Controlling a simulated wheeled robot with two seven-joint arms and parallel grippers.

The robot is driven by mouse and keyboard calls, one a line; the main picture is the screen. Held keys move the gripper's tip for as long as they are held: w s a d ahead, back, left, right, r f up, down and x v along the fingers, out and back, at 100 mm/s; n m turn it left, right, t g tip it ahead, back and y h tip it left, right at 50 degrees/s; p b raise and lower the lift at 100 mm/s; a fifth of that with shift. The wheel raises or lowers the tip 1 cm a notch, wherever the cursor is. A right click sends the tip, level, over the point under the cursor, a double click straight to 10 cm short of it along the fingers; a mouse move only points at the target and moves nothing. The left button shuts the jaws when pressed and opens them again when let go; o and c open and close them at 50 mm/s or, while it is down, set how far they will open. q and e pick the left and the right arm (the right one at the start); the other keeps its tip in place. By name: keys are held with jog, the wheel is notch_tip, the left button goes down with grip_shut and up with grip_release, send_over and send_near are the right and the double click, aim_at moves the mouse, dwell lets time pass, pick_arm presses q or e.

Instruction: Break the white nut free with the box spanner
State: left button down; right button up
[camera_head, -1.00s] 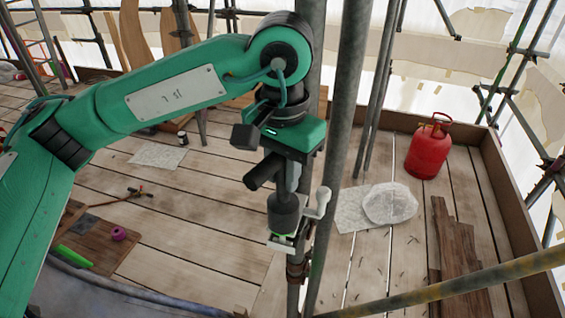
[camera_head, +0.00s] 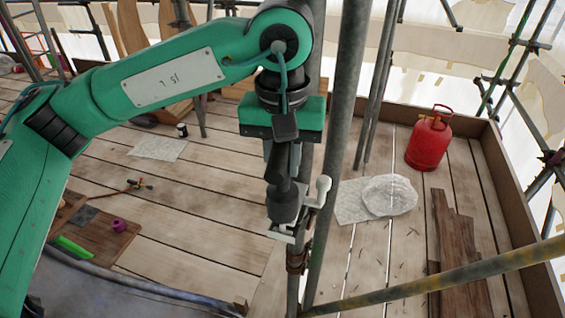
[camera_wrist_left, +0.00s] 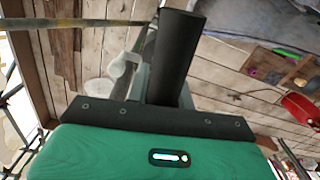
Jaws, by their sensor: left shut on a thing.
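My left gripper (camera_head: 284,155) points down in the middle of the head view, shut on the dark box spanner (camera_head: 285,207). The spanner stands about upright, its wide lower end over a pale metal fitting (camera_head: 293,233) beside the scaffold poles. In the left wrist view the dark cylinder (camera_wrist_left: 174,55) of the spanner runs away from the gripper body. A whitish lever-like piece (camera_head: 322,190) sits right of the spanner; it also shows in the wrist view (camera_wrist_left: 124,70). I cannot make out the white nut; the spanner's end hides what is under it. My right gripper is out of view.
Two scaffold poles (camera_head: 343,130) rise close to the right of the gripper. A diagonal pole (camera_head: 450,277) crosses the front right. Open plank floor (camera_head: 200,215) is at left.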

pick_arm(q)
jog(key=shift+n+b, duration=0.4)
jog(key=shift+n, duration=0.2)
jog(key=shift+r, duration=0.2)
jog(key=shift+r+p, duration=1.5)
jog(key=shift+r, duration=2.15)
jog(key=shift+f, duration=0.1)
